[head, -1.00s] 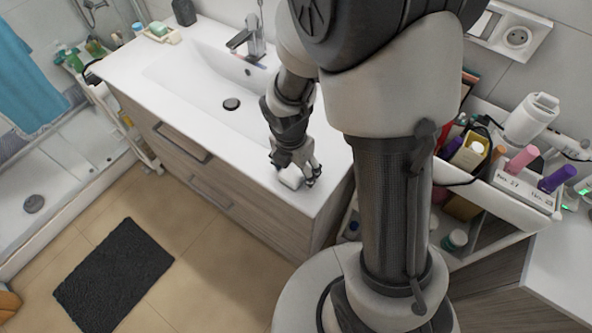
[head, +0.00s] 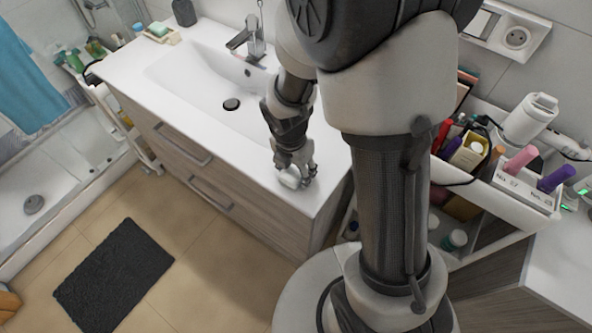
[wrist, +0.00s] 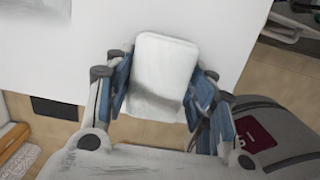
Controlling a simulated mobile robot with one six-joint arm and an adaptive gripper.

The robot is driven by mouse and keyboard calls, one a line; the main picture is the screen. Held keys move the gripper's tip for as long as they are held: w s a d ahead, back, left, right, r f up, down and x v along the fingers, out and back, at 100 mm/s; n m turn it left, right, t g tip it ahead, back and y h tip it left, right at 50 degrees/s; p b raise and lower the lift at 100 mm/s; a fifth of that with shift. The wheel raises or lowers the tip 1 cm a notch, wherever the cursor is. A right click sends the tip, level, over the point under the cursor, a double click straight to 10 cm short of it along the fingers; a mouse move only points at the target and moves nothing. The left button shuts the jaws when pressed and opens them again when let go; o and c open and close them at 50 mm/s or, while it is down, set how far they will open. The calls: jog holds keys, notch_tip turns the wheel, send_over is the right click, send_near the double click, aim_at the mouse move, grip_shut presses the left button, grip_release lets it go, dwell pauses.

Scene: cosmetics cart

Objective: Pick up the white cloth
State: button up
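The white cloth (wrist: 165,65) looks like a small folded block with rounded corners in the wrist view. It sits at the front right edge of the white washbasin top. My gripper (wrist: 160,88) has its blue-padded fingers on both sides of the cloth, pressed to its edges. In the head view my gripper (head: 297,176) points down at the counter corner, with part of the cloth (head: 287,181) showing under it. The fingers look closed in on the cloth, which is at counter height. The far finger's contact is partly hidden.
The white sink (head: 215,95) and its tap (head: 246,42) lie behind my gripper. A cart tray (head: 525,190) with several bottles and tubes stands to the right. A dark mat (head: 115,275) lies on the floor. The counter around the cloth is clear.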

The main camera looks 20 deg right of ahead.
jog(key=shift+f, duration=0.1)
jog(key=c, duration=0.5)
